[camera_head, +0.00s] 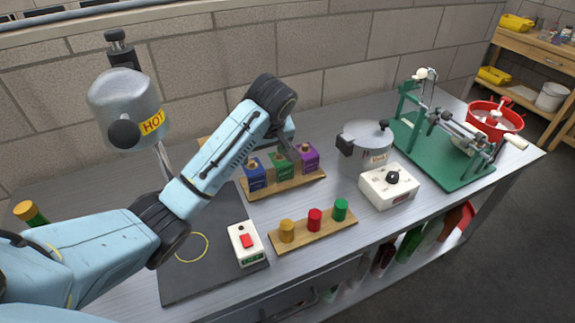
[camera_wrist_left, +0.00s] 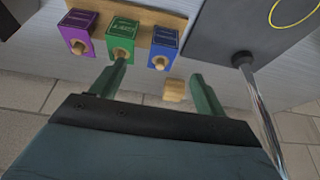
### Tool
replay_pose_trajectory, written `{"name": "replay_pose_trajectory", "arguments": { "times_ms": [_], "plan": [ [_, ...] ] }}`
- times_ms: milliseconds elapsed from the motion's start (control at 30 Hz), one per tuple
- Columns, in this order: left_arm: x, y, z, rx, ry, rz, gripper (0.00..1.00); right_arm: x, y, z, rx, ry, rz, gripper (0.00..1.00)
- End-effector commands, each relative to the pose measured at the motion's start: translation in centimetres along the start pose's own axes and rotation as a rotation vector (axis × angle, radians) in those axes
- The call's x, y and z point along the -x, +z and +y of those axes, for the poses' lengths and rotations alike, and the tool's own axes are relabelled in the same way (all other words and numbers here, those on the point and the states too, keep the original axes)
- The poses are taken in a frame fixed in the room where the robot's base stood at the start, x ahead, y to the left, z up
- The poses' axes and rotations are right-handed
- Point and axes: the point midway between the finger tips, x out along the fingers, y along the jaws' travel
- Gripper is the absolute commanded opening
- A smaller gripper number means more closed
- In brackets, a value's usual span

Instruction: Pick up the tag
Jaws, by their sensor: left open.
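A small tan wooden piece (camera_wrist_left: 174,90), which may be the tag, lies on the metal bench top behind the wooden rack. In the wrist view it appears between the two fingers, nearer the right one; no writing on it can be read. A bit of tan (camera_head: 203,142) shows beside my arm in the head view, possibly the same piece. My left gripper (camera_head: 287,150) is open and empty, behind and over the rack; its green fingers (camera_wrist_left: 158,76) show apart in the wrist view. One fingertip overlaps the green box's knob in the picture; contact cannot be told.
The rack (camera_head: 290,184) holds blue (camera_head: 255,176), green (camera_head: 281,166) and purple (camera_head: 308,158) boxes with knobs. A dark plate with a metal post (camera_wrist_left: 255,95) stands close to the gripper. A pot (camera_head: 366,150), white dial box (camera_head: 388,187) and green machine (camera_head: 440,150) stand rightward; a brick wall is behind.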

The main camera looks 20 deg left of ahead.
Motion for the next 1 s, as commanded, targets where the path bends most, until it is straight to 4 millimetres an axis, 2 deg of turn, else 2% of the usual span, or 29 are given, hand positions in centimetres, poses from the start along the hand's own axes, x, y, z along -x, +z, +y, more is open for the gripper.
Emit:
{"name": "replay_pose_trajectory", "arguments": {
  "times_ms": [33, 167, 400, 667, 900, 1000],
  "plan": [
    [-0.2, -0.1, -0.1, 0.002, -0.003, 0.000, 0.75, 0.0, 0.6, -0.1, 0.001, -0.002, -0.008, 0.55],
    [-2.0, -0.1, -0.1, 0.004, -0.006, -0.001, 0.75, -0.3, 0.7, -0.1, 0.001, -0.002, -0.007, 0.55],
    [-6.6, -0.1, -0.1, 0.004, -0.005, -0.001, 0.75, -0.8, 0.6, -0.1, 0.000, -0.001, -0.006, 0.55],
    [-8.6, -0.2, -0.1, 0.003, -0.003, 0.001, 0.75, -1.0, 0.6, -0.1, 0.000, -0.001, -0.006, 0.55],
    [-12.1, -0.4, -0.3, 0.003, -0.003, 0.000, 0.75, -1.5, 0.6, -0.1, 0.000, -0.001, -0.006, 0.55],
    [-13.0, -0.4, -0.3, 0.003, -0.002, 0.001, 0.75, -1.6, 0.6, -0.1, 0.000, -0.001, -0.007, 0.55]
  ]
}}
